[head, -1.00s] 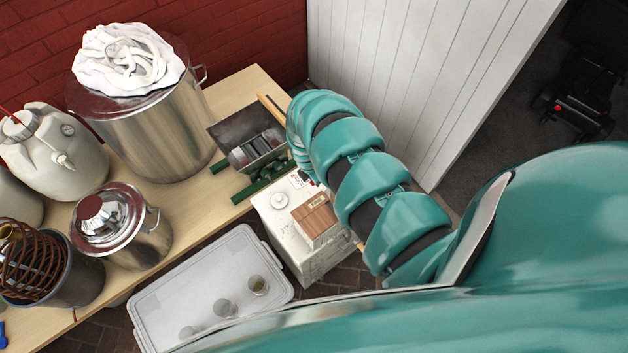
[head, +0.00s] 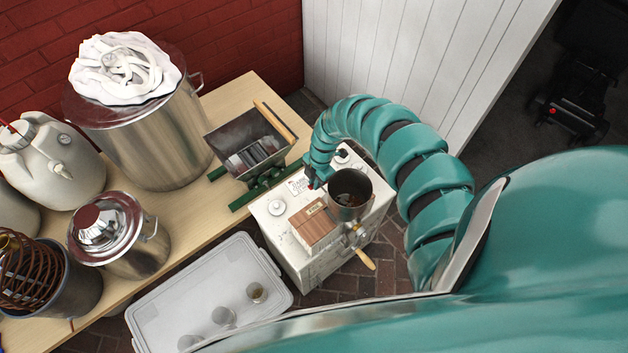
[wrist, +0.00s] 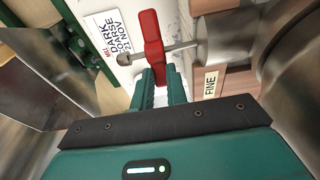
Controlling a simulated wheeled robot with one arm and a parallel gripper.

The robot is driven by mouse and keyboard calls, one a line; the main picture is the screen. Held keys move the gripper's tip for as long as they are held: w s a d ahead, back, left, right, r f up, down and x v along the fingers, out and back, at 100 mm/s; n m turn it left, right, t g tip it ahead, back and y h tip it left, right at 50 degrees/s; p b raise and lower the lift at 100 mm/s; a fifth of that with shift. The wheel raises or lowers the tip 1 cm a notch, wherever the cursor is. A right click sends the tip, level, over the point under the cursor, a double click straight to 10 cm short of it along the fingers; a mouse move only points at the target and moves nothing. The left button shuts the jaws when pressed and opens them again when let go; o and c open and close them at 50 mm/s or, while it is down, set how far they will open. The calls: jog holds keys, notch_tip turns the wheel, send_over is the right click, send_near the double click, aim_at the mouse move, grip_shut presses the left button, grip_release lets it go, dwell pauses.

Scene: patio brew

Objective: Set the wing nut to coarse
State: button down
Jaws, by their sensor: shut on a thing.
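The red wing nut (wrist: 152,40) stands upright in the wrist view, beside a metal rod with a ball end (wrist: 124,59). The teal fingers of my gripper (wrist: 160,88) are shut on its lower part. A FINE label (wrist: 210,84) is fixed to the wood to the right of the fingers. In the head view my gripper (head: 313,182) is at the left side of the small mill's metal hopper (head: 349,188), and the wing nut is too small there to make out clearly. A handwritten note (wrist: 110,35), partly reading DARK and 21 NOV, lies behind the nut.
The mill stands on a white cabinet (head: 310,269), with a wooden-handled crank (head: 365,260) at its front. A larger grey hopper (head: 222,143) on green rails stands close behind. A lidded clear bin (head: 150,302), a steel pot (head: 150,139) and a white wall (head: 400,60) are around.

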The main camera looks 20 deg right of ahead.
jog(key=shift+w+d+y, duration=0.1)
jog(key=shift+y, duration=0.3)
jog(key=shift+d+p, duration=0.1)
jog(key=shift+p, duration=0.25)
jog(key=c, duration=1.4)
grip_release()
jog(key=shift+r, duration=0.1)
jog(key=b+v, duration=0.2)
jog(key=v, duration=1.5)
jog(key=shift+w+d, duration=0.3)
jog(key=shift+w, duration=0.05)
